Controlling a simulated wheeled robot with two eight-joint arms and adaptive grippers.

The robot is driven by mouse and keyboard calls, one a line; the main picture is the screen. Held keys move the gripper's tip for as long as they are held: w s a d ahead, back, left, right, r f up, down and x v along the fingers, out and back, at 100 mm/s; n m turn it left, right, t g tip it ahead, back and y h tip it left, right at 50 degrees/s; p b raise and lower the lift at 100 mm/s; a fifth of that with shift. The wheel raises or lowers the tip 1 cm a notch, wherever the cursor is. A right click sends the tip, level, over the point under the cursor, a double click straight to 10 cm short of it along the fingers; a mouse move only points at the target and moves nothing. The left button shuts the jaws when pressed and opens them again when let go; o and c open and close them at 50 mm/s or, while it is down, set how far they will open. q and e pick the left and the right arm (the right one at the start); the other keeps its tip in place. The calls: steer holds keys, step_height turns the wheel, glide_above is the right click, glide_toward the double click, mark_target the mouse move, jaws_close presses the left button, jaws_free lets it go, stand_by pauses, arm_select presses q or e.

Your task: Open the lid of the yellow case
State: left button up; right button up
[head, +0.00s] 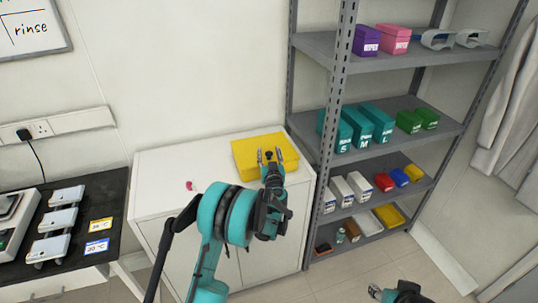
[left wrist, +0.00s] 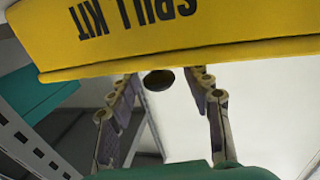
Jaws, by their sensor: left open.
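The yellow case (head: 250,146) sits on top of the white cabinet, its lid looking shut. In the left wrist view the case (left wrist: 190,35) fills the top, with "SPILL KIT" lettering upside down. A dark round knob (left wrist: 158,80) shows at its lower edge. My left gripper (head: 270,155) is open at the front edge of the case. Its fingers (left wrist: 163,88) stand either side of the knob; I cannot tell whether they touch it. My right gripper (head: 376,292) is at the bottom edge of the head view, away from the case, and partly cut off.
The white cabinet (head: 165,165) has free top left of the case, except a small pink item (head: 189,185). A grey shelf rack (head: 341,90) with boxes stands close at the right. A black bench (head: 108,200) with devices is at the left.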

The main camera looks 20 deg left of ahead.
arm_select(q)
steer(key=shift+w, duration=0.1)
jaws_close()
steer(key=shift+r, duration=0.1)
